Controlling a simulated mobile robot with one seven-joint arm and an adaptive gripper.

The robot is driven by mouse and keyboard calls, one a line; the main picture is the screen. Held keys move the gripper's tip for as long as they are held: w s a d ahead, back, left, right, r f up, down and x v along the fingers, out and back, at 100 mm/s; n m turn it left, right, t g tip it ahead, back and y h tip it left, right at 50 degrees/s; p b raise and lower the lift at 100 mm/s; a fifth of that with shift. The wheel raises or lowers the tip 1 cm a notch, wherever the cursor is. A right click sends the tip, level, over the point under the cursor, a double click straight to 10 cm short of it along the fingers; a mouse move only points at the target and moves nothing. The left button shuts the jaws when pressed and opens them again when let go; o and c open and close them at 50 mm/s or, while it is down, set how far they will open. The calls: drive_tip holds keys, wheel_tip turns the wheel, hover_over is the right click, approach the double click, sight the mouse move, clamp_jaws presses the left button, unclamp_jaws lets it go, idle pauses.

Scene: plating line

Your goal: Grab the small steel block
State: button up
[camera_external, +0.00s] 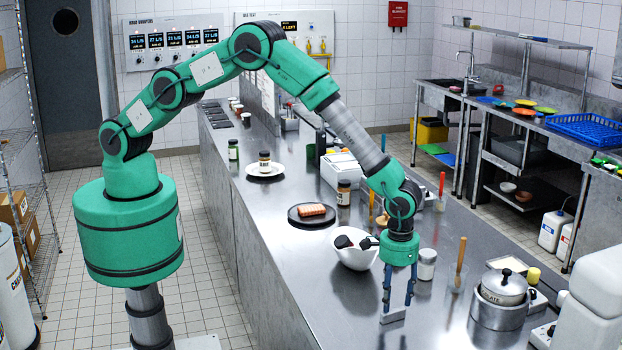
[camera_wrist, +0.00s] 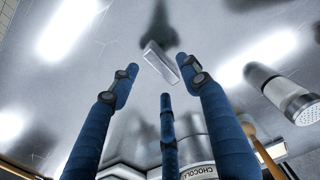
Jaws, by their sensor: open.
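The small steel block (camera_external: 393,316) is a pale grey bar lying on the steel counter (camera_external: 345,325), just below my fingertips in the external view. In the wrist view the block (camera_wrist: 161,62) lies slanted, between the left and right fingertips in the picture and apparently beyond them. My gripper (camera_external: 398,299) has blue fingers pointing down at the counter. In the wrist view my gripper (camera_wrist: 158,78) shows three fingers spread apart, with nothing held. I cannot tell the exact gap between fingertips and block.
A white bowl (camera_external: 355,256) stands behind and left of my gripper. A white-lidded jar (camera_external: 427,266) stands close behind it, right. A tool with a wooden handle (camera_external: 461,254) and a chocolate pot (camera_external: 497,312) stand further right. The counter left of the block is clear.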

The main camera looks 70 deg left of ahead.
sight(394, 312)
drive_tip(key=shift+w+d+f+p, duration=0.1)
drive_tip(key=shift+f+p, duration=0.1)
drive_tip(key=shift+f, duration=0.4)
drive_tip(key=shift+w+d+f+p, duration=0.1)
drive_tip(key=shift+f+p, duration=0.05)
drive_tip(key=shift+f, duration=1.75)
clamp_jaws()
